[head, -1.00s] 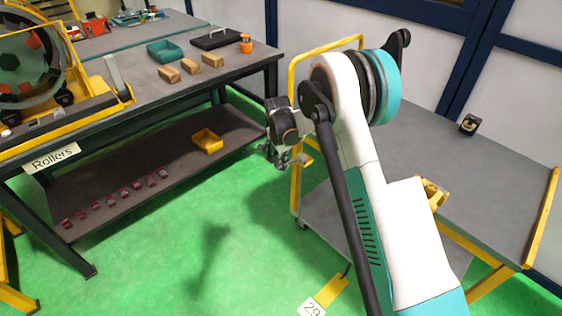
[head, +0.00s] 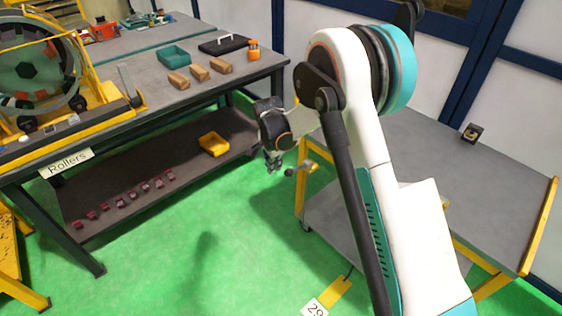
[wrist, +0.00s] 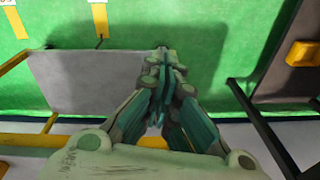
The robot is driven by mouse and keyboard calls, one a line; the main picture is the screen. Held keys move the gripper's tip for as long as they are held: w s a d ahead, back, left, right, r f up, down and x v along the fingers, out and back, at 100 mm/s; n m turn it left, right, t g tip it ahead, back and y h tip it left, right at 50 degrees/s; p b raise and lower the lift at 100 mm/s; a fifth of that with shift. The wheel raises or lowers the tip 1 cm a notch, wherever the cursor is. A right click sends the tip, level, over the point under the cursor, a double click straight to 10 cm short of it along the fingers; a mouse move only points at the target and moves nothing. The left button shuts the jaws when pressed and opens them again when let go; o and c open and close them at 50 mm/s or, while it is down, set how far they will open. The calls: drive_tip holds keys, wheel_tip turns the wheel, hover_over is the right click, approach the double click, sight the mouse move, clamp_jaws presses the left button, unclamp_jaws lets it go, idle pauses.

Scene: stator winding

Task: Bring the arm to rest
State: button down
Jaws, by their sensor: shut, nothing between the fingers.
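My gripper (head: 273,163) hangs from the folded arm in the head view, pointing down over the gap between the workbench and the yellow-framed cart. In the wrist view my gripper (wrist: 163,62) has its fingers together with nothing between them. It is apart from the bench and holds no object. My white and teal arm fills the middle right of the head view and hides part of the cart.
A workbench (head: 140,117) with wooden blocks, a teal tray (head: 175,57) and a roller stand is at left. Its lower shelf holds a yellow bin (head: 214,144) and several small red parts. A grey-topped cart (head: 480,185) is at right. Green floor (head: 190,260) is open in front.

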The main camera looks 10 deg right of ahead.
drive_tip(key=shift+s+a+r, duration=0.1)
drive_tip(key=shift+s+a, duration=0.1)
drive_tip(key=shift+a, duration=0.05)
idle(0.3)
drive_tip(key=s+d+r+n+t, duration=0.1)
drive_tip(key=s+d+r+n, duration=0.4)
drive_tip(key=r, duration=0.6)
drive_tip(key=s+d+r+n+t, duration=0.15)
drive_tip(key=s+d+r, duration=0.25)
drive_tip(key=s+r, duration=0.5)
drive_tip(key=s+d+r+n+t, duration=0.2)
drive_tip(key=s+d+r+n, duration=0.1)
drive_tip(key=s, duration=0.7)
drive_tip(key=s+d+r+n+t, duration=0.1)
drive_tip(key=s+d+r+n, duration=0.2)
drive_tip(key=s, duration=0.7)
drive_tip(key=shift+s+d+r+t+y, duration=0.15)
drive_tip(key=shift+s+d+t+y, duration=0.15)
drive_tip(key=shift+s+d+t, duration=0.1)
